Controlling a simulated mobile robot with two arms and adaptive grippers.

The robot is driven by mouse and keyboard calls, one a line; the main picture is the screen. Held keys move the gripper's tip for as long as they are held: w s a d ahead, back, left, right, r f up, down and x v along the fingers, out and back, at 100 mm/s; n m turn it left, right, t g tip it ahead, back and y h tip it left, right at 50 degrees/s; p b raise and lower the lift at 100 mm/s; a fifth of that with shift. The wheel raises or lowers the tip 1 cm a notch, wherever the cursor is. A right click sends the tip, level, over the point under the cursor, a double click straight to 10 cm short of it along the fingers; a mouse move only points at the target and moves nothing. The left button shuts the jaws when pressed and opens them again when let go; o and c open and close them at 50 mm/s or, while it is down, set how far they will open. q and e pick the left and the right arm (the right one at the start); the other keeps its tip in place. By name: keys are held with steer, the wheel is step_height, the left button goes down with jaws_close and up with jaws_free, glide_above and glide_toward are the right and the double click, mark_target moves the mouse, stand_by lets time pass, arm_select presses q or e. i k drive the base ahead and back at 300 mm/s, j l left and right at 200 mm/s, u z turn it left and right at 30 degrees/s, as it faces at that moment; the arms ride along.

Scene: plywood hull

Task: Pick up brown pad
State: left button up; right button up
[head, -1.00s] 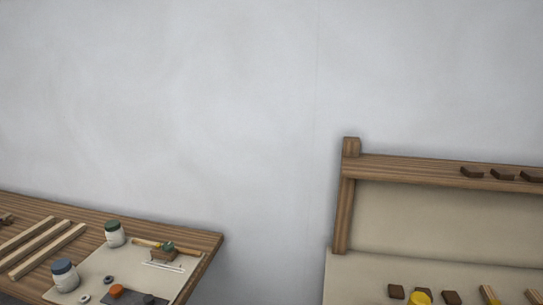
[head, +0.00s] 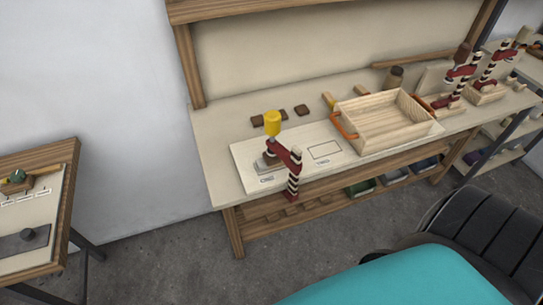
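Small brown pads lie flat near the back left of the workbench's pale top: one left (head: 257,120), one in the middle (head: 280,113) and one right (head: 302,110). They sit behind a red clamp with a yellow handle (head: 272,123), which stands upright at the front of a white marked board. The clamp's handle is just in front of the pads. Neither of my grippers is in the head view.
The workbench (head: 222,185) has a wooden box with orange handles (head: 385,120) right of the pads. More red clamps (head: 462,75) stand at its right end. Bins (head: 360,188) sit on the lower shelf. Another table (head: 60,215) is at left, with grey floor (head: 165,265) between.

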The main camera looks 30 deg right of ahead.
mark_target(270, 161)
steer(key=z, duration=0.8)
steer(key=i+j+z, duration=0.15)
steer(key=z, duration=0.3)
steer(key=i+j+z, duration=0.1)
steer(key=j+z, duration=0.35)
steer(key=i+j+z, duration=0.1)
steer(key=j+z, duration=0.2)
steer(key=z, duration=0.15)
